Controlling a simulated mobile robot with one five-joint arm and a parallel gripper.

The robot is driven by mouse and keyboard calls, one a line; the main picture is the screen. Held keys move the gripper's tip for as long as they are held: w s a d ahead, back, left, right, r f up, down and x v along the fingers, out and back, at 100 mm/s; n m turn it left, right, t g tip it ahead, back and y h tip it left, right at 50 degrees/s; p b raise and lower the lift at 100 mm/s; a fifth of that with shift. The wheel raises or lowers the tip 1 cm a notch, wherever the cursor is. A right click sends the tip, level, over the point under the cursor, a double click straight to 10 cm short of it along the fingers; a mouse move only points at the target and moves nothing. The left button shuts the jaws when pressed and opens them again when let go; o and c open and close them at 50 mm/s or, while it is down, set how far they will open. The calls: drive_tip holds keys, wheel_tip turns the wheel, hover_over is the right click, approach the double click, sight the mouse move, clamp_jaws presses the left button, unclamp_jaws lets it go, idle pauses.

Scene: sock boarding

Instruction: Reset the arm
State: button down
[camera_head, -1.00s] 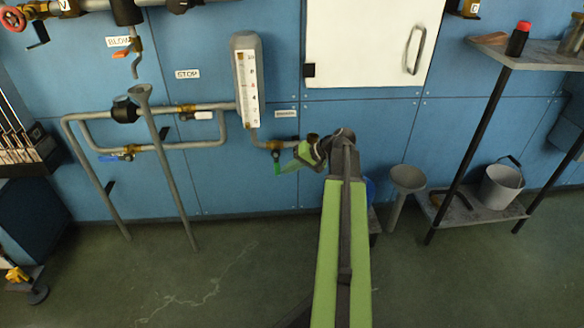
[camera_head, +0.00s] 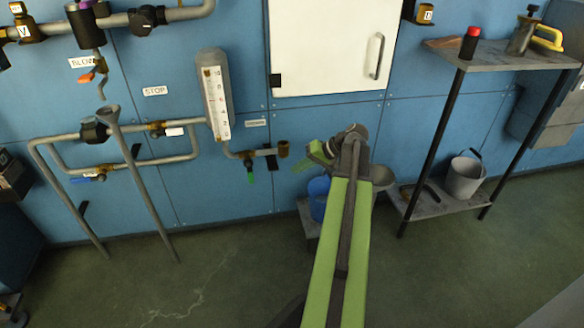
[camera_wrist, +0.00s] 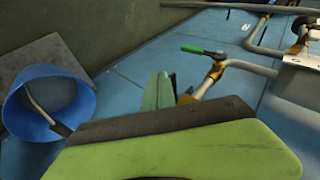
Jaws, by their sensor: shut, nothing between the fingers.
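My arm, green with dark grey parts, reaches up from the bottom of the head view toward the wall. My gripper (camera_head: 304,163) is at its far end, pointing left, shut and empty. In the wrist view its green fingers (camera_wrist: 158,92) show together above the dark and green wrist parts. A valve with a green handle (camera_head: 250,178) hangs from the pipe left of the gripper, with a gap between them. This green handle (camera_wrist: 192,49) also shows in the wrist view, beyond the fingers.
A blue bucket (camera_head: 318,205) on a low grey stand is just below my gripper. A gauge (camera_head: 216,100) and pipes fill the wall to the left. A shelf (camera_head: 505,56) with a grey bucket (camera_head: 465,178) stands at right. The floor in front is open.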

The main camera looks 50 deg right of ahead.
idle(0.4)
drive_tip(key=w+a+r+n+g+y+p, duration=0.15)
drive_tip(key=w+a, duration=0.35)
drive_tip(key=a, duration=0.5)
drive_tip(key=w+a+n+g+p, duration=0.15)
drive_tip(key=w+a, duration=0.25)
drive_tip(key=a, duration=0.5)
drive_tip(key=w+a+r+n+g+y+p, duration=0.1)
drive_tip(key=w+a+n, duration=0.3)
drive_tip(key=a, duration=0.6)
drive_tip(key=s+a+f+n+g+h+p, duration=0.1)
drive_tip(key=s+a+g+h+p, duration=0.15)
drive_tip(key=a, duration=0.85)
drive_tip(key=s+a+f+n+g+h+p, duration=0.1)
drive_tip(key=s+a+n+g+h, duration=0.15)
drive_tip(key=a, duration=0.95)
drive_tip(key=s+d+m+h, duration=0.2)
drive_tip(key=d+m+h, duration=0.1)
drive_tip(key=d, duration=0.3)
wheel_tip(320, 180, up, 37)
drive_tip(key=p, duration=3.8)
drive_tip(key=shift+a+t, duration=0.35)
drive_tip(key=shift+t, duration=0.05)
drive_tip(key=shift+w+r+y, duration=0.1)
drive_tip(key=shift+y, duration=0.15)
